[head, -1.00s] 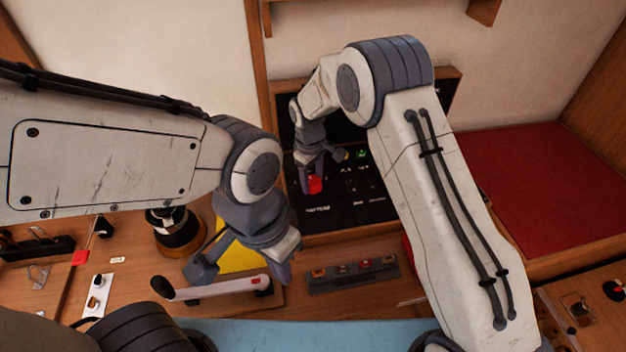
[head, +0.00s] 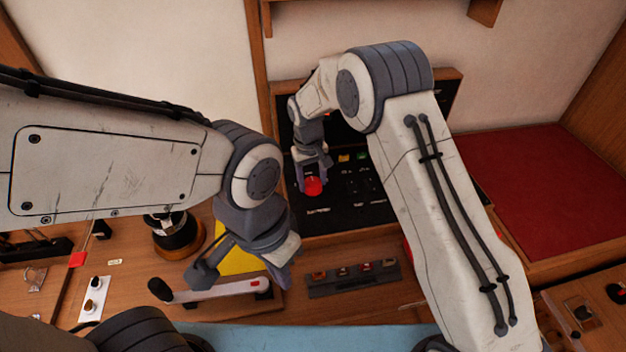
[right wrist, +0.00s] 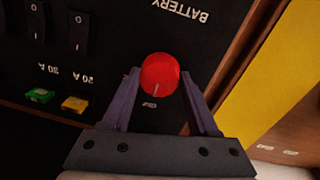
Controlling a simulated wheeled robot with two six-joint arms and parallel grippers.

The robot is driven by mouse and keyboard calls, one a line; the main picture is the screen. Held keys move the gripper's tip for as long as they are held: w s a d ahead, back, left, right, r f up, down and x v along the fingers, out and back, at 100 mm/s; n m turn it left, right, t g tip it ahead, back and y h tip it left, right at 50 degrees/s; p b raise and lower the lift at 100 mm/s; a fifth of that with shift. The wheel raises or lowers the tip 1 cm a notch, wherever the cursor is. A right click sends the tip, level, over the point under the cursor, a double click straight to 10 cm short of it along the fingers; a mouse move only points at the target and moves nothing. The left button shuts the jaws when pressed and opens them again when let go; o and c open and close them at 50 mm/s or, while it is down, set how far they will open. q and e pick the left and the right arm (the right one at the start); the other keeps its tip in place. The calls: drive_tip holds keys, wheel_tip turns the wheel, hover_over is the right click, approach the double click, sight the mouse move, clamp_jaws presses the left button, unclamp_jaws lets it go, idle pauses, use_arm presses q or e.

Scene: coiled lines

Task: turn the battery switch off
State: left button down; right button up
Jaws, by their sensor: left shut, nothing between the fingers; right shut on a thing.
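The battery switch is a round red knob (head: 313,187) on the black panel (head: 345,215). In the right wrist view the red knob (right wrist: 160,72) has a pale mark near its lower edge, with the upside-down word BATTERY above it and a small unreadable label below. My right gripper (head: 312,176) is shut on the knob, one finger on each side. It also shows in the right wrist view (right wrist: 160,85). My left gripper (head: 282,272) is shut and empty, low over the table beside a white lever handle.
The white lever handle (head: 215,291) lies left of a dark strip with several small switches (head: 352,277). A moka-pot-like object (head: 172,235) stands at left. Green (right wrist: 39,96) and yellow (right wrist: 74,104) fuses and black rocker switches (right wrist: 78,32) sit near the knob.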

sight(310, 182)
drive_tip(key=shift+w+r, duration=0.1)
drive_tip(key=o, duration=1.4)
drive_tip(key=shift+c, duration=0.2)
drive_tip(key=shift+r, duration=0.4)
wheel_tip(310, 182, up, 10)
drive_tip(key=b, duration=0.2)
drive_tip(key=shift+a+f, duration=0.2)
drive_tip(key=shift+a, duration=0.05)
